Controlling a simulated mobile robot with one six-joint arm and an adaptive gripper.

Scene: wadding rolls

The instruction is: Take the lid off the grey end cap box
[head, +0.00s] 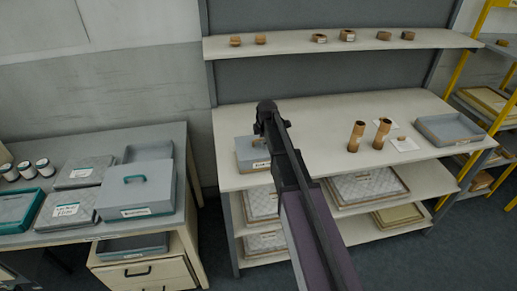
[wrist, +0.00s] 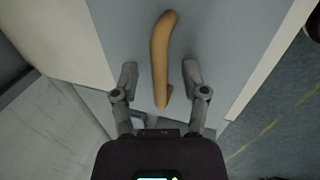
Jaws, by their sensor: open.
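The grey end cap box (head: 246,158) stands at the left end of the workbench, with its lid on and partly hidden behind my arm. In the wrist view the grey-blue lid (wrist: 220,55) fills the middle, with a tan curved handle (wrist: 162,45) on it. My gripper (wrist: 160,73) is open over the lid. Its two fingers lie on either side of the handle's near part, with visible gaps on both sides. I cannot tell how far the fingertips are above the lid. In the head view my gripper is mostly hidden by the arm.
Two cardboard tubes (head: 356,136) stand upright mid-bench beside white papers. An open grey tray (head: 450,129) lies at the bench's right. A shelf (head: 340,43) with several rolls runs above. A left table (head: 180,205) holds a grey box with a green handle (head: 137,190).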

